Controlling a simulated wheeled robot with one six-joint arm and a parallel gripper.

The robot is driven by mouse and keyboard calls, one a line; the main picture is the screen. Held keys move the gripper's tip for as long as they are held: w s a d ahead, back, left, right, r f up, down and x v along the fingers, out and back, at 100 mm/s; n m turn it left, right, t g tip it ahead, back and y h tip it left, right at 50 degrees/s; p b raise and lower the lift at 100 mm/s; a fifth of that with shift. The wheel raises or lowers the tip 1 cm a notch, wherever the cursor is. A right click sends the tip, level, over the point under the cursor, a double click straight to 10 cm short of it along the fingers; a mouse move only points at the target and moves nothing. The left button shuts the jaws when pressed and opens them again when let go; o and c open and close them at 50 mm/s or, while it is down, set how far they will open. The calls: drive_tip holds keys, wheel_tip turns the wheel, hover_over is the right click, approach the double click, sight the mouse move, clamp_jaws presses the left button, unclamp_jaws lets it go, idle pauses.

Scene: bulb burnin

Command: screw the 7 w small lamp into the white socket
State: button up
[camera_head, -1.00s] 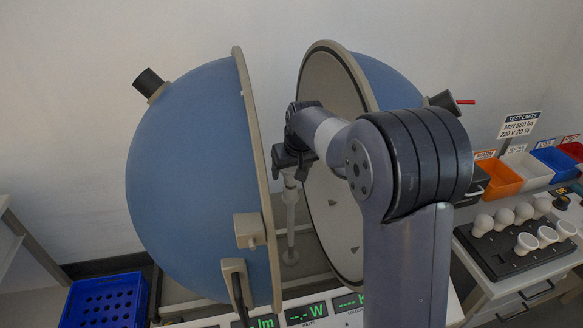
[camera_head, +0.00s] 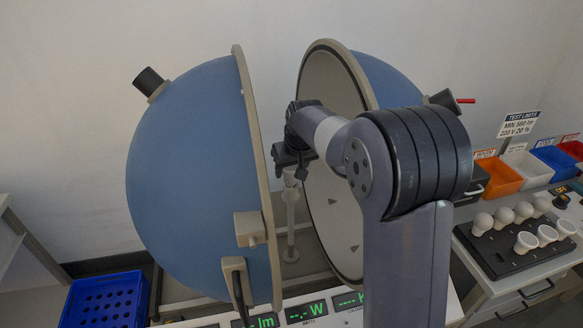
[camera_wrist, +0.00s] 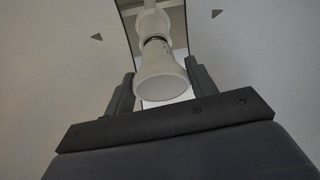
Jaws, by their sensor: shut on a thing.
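My gripper (camera_wrist: 160,72) is shut on a white lamp (camera_wrist: 163,82), with a dark finger on each side in the wrist view. The lamp's wide round end faces the camera and its neck points to the white socket (camera_wrist: 152,24). A thin dark and metallic band shows between the neck and the socket, so they are in line and touching or nearly so; I cannot tell how deep the base sits. No wattage marking is readable. In the head view my gripper (camera_head: 291,160) is above the socket post (camera_head: 291,215), between the sphere halves; the lamp is mostly hidden there.
The open blue sphere halves stand close on the left (camera_head: 190,185) and right (camera_head: 335,150). A black tray (camera_head: 515,262) at the right holds several white lamps. Bins, including an orange one (camera_head: 498,177), stand behind it. A blue crate (camera_head: 105,300) is at lower left.

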drive_tip(key=m+h, duration=0.1)
drive_tip(key=m, duration=0.2)
drive_tip(key=m+h, duration=0.1)
drive_tip(key=m, duration=0.2)
drive_tip(key=shift+w+a, duration=0.1)
drive_tip(key=shift+a, duration=0.05)
drive_tip(key=m+h, duration=0.1)
drive_tip(key=m, duration=0.2)
drive_tip(key=m+h, duration=0.1)
drive_tip(key=m, duration=0.1)
drive_tip(key=shift+w+r+m+g+p, duration=0.1)
drive_tip(key=shift+m+g+p, duration=0.2)
drive_tip(key=shift+m, duration=0.1)
drive_tip(key=m+g+h+p, duration=0.1)
drive_tip(key=m, duration=0.2)
drive_tip(key=shift+w, duration=0.1)
drive_tip(key=m+g+p, duration=0.1)
drive_tip(key=m, duration=0.2)
drive_tip(key=shift+a+r+m+h+p, duration=0.1)
drive_tip(key=shift+m+h+p, duration=0.3)
drive_tip(key=m+g+p, duration=0.1)
drive_tip(key=m+p, duration=0.1)
drive_tip(key=m, duration=0.1)
drive_tip(key=shift+g, duration=0.3)
drive_tip(key=shift+a+m, duration=0.1)
drive_tip(key=shift+m, duration=0.6)
drive_tip(key=o, duration=0.8)
drive_tip(key=shift+f, duration=0.2)
drive_tip(key=shift+o, duration=0.2)
